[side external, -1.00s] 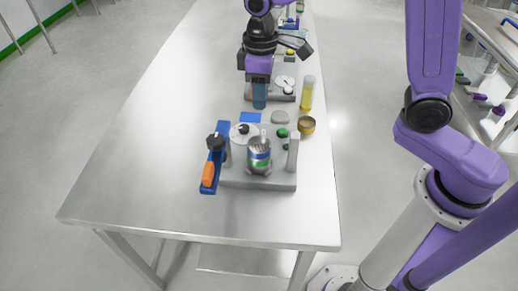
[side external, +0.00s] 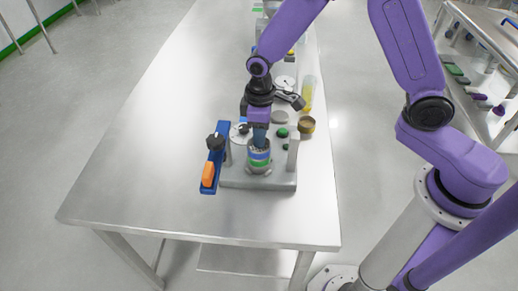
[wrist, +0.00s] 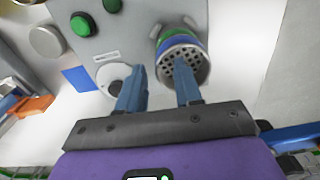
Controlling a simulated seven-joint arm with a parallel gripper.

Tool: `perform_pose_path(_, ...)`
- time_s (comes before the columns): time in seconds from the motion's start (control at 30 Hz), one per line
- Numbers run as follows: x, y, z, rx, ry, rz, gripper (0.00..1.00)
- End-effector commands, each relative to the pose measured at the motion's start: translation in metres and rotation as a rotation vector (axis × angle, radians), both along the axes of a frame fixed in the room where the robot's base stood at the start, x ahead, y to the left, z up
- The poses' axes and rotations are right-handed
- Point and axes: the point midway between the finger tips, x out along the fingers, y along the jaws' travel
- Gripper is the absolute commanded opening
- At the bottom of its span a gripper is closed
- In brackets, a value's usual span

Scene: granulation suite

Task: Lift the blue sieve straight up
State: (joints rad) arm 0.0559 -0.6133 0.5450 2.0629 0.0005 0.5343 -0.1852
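The blue sieve (side external: 260,155) is a short blue-banded ring on top of a stack, with a green band (side external: 259,164) below it. The stack stands upright on the grey station base (side external: 232,182). In the wrist view the sieve (wrist: 182,41) shows a grey rim and a perforated inside. My gripper (side external: 260,144) is over the stack, fingers pointing down. In the wrist view my gripper (wrist: 160,72) is open and empty. One blue finger overlaps the perforated inside; the other is left of the rim. I cannot tell whether they touch the sieve.
Grey posts (side external: 293,155) flank the stack. A brass cup (side external: 307,125) and a yellow-filled cylinder (side external: 308,95) stand behind, right. The table's front left (side external: 140,200) is clear.

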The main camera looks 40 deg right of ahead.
Motion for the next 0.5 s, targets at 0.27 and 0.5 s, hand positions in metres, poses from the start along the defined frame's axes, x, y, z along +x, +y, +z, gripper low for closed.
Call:
perform_pose_path(0.27, 0.0001, -0.0001, -0.0031, 0.001, -0.001, 0.000, 0.35)
perform_pose_path(0.5, 0.0002, -0.0001, -0.0028, 0.001, -0.001, 0.000, 0.00)
